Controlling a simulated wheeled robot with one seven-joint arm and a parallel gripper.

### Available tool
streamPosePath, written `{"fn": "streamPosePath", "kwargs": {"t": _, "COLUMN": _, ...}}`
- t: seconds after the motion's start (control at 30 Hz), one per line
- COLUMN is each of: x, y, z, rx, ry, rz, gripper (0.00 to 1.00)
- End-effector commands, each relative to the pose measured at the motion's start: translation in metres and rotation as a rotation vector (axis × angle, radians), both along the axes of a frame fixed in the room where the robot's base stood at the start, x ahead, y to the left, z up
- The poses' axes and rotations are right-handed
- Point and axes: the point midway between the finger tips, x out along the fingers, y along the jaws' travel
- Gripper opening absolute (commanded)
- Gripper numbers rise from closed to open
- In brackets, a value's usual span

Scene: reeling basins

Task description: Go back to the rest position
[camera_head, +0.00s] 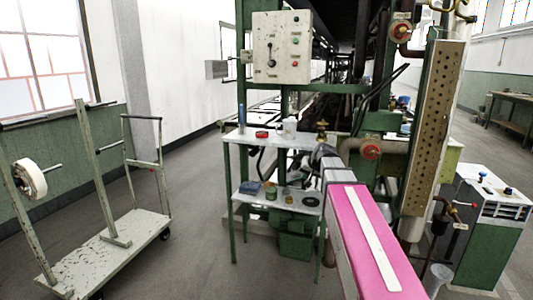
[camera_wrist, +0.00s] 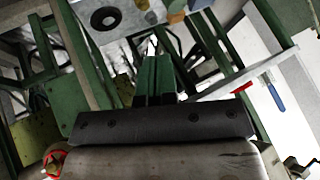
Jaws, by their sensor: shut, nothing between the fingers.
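My pink and white arm (camera_head: 367,235) reaches forward from the lower right in the head view. My gripper (camera_head: 322,155) is at its far end, in front of the green-legged stand, partly hidden by the arm. In the wrist view my gripper (camera_wrist: 154,65) is shut and empty beyond a dark bar with screws. No rest position is marked in either view.
A cart (camera_head: 118,248) stands left and a green-white cabinet (camera_head: 490,215) right. Floor between cart and stand is clear.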

Motion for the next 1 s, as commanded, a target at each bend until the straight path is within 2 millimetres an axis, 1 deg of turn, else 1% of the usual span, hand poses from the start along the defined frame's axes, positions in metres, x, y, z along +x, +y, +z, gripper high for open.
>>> {"fn": "streamPosePath", "kwargs": {"t": 0.03, "x": -0.018, "y": 0.0, "z": -0.025, "rx": -0.022, "ry": 0.042, "rz": 0.005, "gripper": 0.0}}
{"fn": "streamPosePath", "kwargs": {"t": 0.07, "x": -0.026, "y": 0.0, "z": -0.038, "rx": -0.034, "ry": 0.064, "rz": 0.008, "gripper": 0.0}}
{"fn": "streamPosePath", "kwargs": {"t": 0.1, "x": -0.037, "y": 0.0, "z": -0.055, "rx": -0.053, "ry": 0.095, "rz": 0.012, "gripper": 0.0}}
{"fn": "streamPosePath", "kwargs": {"t": 0.17, "x": -0.054, "y": -0.001, "z": -0.079, "rx": -0.08, "ry": 0.14, "rz": 0.019, "gripper": 0.0}}
{"fn": "streamPosePath", "kwargs": {"t": 0.2, "x": -0.066, "y": -0.001, "z": -0.094, "rx": -0.099, "ry": 0.17, "rz": 0.024, "gripper": 0.0}}
{"fn": "streamPosePath", "kwargs": {"t": 0.27, "x": -0.084, "y": -0.002, "z": -0.116, "rx": -0.126, "ry": 0.215, "rz": 0.031, "gripper": 0.0}}
{"fn": "streamPosePath", "kwargs": {"t": 0.3, "x": -0.097, "y": -0.003, "z": -0.13, "rx": -0.144, "ry": 0.246, "rz": 0.036, "gripper": 0.0}}
{"fn": "streamPosePath", "kwargs": {"t": 0.37, "x": -0.117, "y": -0.004, "z": -0.151, "rx": -0.171, "ry": 0.29, "rz": 0.045, "gripper": 0.0}}
{"fn": "streamPosePath", "kwargs": {"t": 0.4, "x": -0.13, "y": -0.005, "z": -0.164, "rx": -0.191, "ry": 0.32, "rz": 0.051, "gripper": 0.0}}
{"fn": "streamPosePath", "kwargs": {"t": 0.47, "x": -0.15, "y": -0.007, "z": -0.182, "rx": -0.219, "ry": 0.366, "rz": 0.059, "gripper": 0.0}}
{"fn": "streamPosePath", "kwargs": {"t": 0.5, "x": -0.164, "y": -0.008, "z": -0.194, "rx": -0.237, "ry": 0.395, "rz": 0.064, "gripper": 0.0}}
{"fn": "streamPosePath", "kwargs": {"t": 0.6, "x": -0.196, "y": -0.012, "z": -0.219, "rx": -0.281, "ry": 0.464, "rz": 0.078, "gripper": 0.0}}
{"fn": "streamPosePath", "kwargs": {"t": 0.73, "x": -0.228, "y": -0.016, "z": -0.242, "rx": -0.325, "ry": 0.532, "rz": 0.091, "gripper": 0.0}}
{"fn": "streamPosePath", "kwargs": {"t": 0.83, "x": -0.242, "y": -0.018, "z": -0.252, "rx": -0.346, "ry": 0.564, "rz": 0.099, "gripper": 0.0}}
{"fn": "streamPosePath", "kwargs": {"t": 0.9, "x": -0.248, "y": -0.019, "z": -0.255, "rx": -0.356, "ry": 0.575, "rz": 0.101, "gripper": 0.0}}
{"fn": "streamPosePath", "kwargs": {"t": 1.0, "x": -0.25, "y": -0.019, "z": -0.257, "rx": -0.361, "ry": 0.582, "rz": 0.103, "gripper": 0.0}}
